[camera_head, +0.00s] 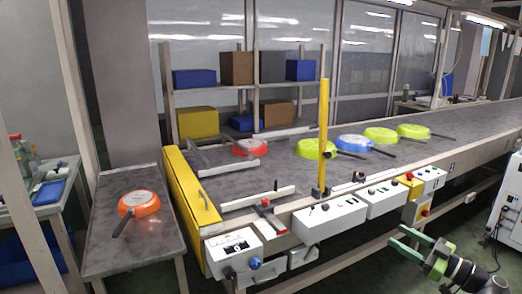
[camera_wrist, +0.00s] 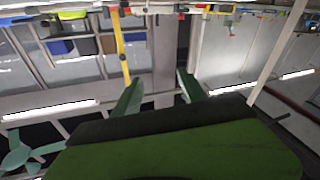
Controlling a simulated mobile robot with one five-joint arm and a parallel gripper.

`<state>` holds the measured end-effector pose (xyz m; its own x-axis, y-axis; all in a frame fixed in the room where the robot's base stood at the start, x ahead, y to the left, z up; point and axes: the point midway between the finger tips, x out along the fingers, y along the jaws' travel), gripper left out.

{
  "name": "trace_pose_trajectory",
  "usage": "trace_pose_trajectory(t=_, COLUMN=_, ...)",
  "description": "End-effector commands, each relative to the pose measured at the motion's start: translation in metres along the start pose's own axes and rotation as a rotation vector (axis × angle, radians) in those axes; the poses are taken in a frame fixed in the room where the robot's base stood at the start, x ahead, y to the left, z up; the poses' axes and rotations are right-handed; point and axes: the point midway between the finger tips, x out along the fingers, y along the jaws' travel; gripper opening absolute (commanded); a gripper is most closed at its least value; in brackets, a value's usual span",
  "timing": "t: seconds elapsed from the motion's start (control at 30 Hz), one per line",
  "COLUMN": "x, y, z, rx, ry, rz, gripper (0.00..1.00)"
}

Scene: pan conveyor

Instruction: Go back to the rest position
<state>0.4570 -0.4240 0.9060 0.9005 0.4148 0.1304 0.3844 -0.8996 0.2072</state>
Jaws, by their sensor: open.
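My gripper (camera_head: 405,243) is at the lower right in the head view, in front of the conveyor's near side. Its two green fingers are apart with nothing between them. In the wrist view the open fingers (camera_wrist: 158,90) point at the conveyor area, which appears upside down. An orange pan (camera_head: 140,203) lies on the side table (camera_head: 90,255) at the left, its dark handle toward the front. My gripper is far from it.
The conveyor (camera_head: 285,175) carries a red pan (camera_head: 250,147), green pans (camera_head: 315,148) and a blue pan (camera_head: 353,143). A yellow post (camera_head: 323,130) and white control boxes (camera_head: 330,219) line its near edge. A yellow barrier (camera_head: 190,210) stands between conveyor and side table. A white cabinet (camera_head: 509,210) is at right.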

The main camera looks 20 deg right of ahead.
Motion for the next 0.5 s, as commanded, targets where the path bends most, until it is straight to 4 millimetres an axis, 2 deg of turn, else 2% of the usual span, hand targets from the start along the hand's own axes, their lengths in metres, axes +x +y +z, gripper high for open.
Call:
trace_pose_trajectory(t=0.03, x=0.015, y=-0.008, z=0.008, rx=0.038, ry=-0.026, rz=-0.032, gripper=0.50)
trace_pose_trajectory(t=0.17, x=0.055, y=-0.033, z=0.034, rx=0.159, ry=-0.125, rz=-0.117, gripper=0.50)
trace_pose_trajectory(t=0.27, x=0.091, y=-0.062, z=0.060, rx=0.274, ry=-0.235, rz=-0.194, gripper=0.50)
trace_pose_trajectory(t=0.37, x=0.134, y=-0.106, z=0.093, rx=0.412, ry=-0.404, rz=-0.282, gripper=0.50)
trace_pose_trajectory(t=0.4, x=0.153, y=-0.130, z=0.109, rx=0.473, ry=-0.497, rz=-0.318, gripper=0.50)
trace_pose_trajectory(t=0.47, x=0.179, y=-0.170, z=0.134, rx=0.560, ry=-0.661, rz=-0.361, gripper=0.50)
trace_pose_trajectory(t=0.5, x=0.192, y=-0.196, z=0.149, rx=0.608, ry=-0.777, rz=-0.375, gripper=0.50)
